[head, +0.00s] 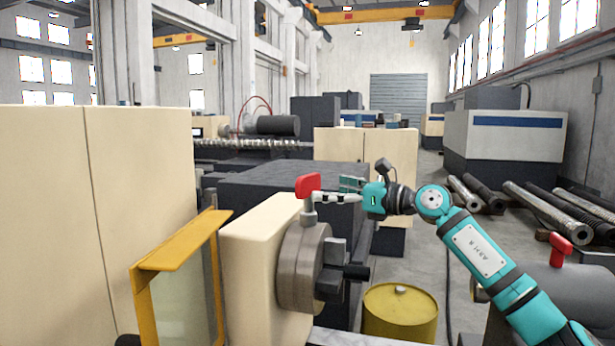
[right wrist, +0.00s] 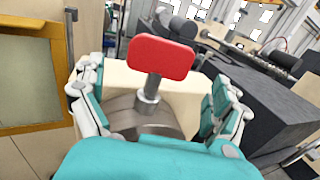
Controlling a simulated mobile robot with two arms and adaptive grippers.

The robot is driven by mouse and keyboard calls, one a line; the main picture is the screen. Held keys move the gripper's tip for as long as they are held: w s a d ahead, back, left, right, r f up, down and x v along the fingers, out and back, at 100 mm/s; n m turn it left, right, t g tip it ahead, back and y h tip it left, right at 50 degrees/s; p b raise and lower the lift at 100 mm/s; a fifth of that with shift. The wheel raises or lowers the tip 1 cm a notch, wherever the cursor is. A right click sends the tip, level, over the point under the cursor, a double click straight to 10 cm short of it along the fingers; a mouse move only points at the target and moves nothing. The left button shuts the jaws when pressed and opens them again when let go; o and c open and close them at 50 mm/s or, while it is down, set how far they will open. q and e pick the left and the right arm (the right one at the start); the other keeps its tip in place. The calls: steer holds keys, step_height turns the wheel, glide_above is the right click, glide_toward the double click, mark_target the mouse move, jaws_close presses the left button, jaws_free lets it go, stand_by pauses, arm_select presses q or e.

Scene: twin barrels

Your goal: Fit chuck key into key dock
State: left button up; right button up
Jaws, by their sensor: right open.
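The chuck key has a red handle (head: 308,185) and a grey shaft. It stands upright in the top of the grey chuck (head: 302,265). In the right wrist view the chuck key (right wrist: 160,57) rises from the chuck (right wrist: 145,115) between the spread fingers. My right gripper (head: 338,191) is open beside the key, coming from the right, with its fingertips near the shaft just below the handle. Whether a finger touches the key I cannot tell. I cannot make out the key dock for sure. My left gripper is not in view.
A second red handle (head: 560,246) shows above a grey rounded body at the right. A yellow barrel (head: 400,312) stands below my right arm. A yellow-framed guard (head: 180,245) is left of the chuck. Metal bars (head: 545,210) lie on the floor at the right.

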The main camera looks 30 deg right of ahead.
mark_target(311, 183)
steer(key=shift+w+a+r+p, duration=0.15)
steer(key=shift+w+a+p, duration=0.1)
steer(key=shift+w, duration=0.2)
steer(key=shift+w+a+r+p, duration=0.15)
steer(key=shift+w+p, duration=0.1)
steer(key=shift+w, duration=0.2)
steer(key=shift+w+a+r+p, duration=0.25)
steer(key=shift+w+p, duration=0.25)
steer(key=shift+p, duration=0.1)
steer(key=shift+w+a+r+p, duration=0.2)
steer(key=shift+w+p, duration=0.3)
steer(key=shift+p, duration=0.05)
steer(key=shift+p+x, duration=0.4)
steer(key=shift+x, duration=0.75)
steer(key=shift+w+a+f, duration=0.1)
steer(key=shift+w+f, duration=0.05)
steer(key=shift+f, duration=0.15)
steer(key=shift+c, duration=0.7)
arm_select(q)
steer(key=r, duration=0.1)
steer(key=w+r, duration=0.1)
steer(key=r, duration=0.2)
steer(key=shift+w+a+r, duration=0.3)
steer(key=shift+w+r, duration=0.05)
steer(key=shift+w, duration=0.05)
arm_select(e)
steer(key=c, duration=1)
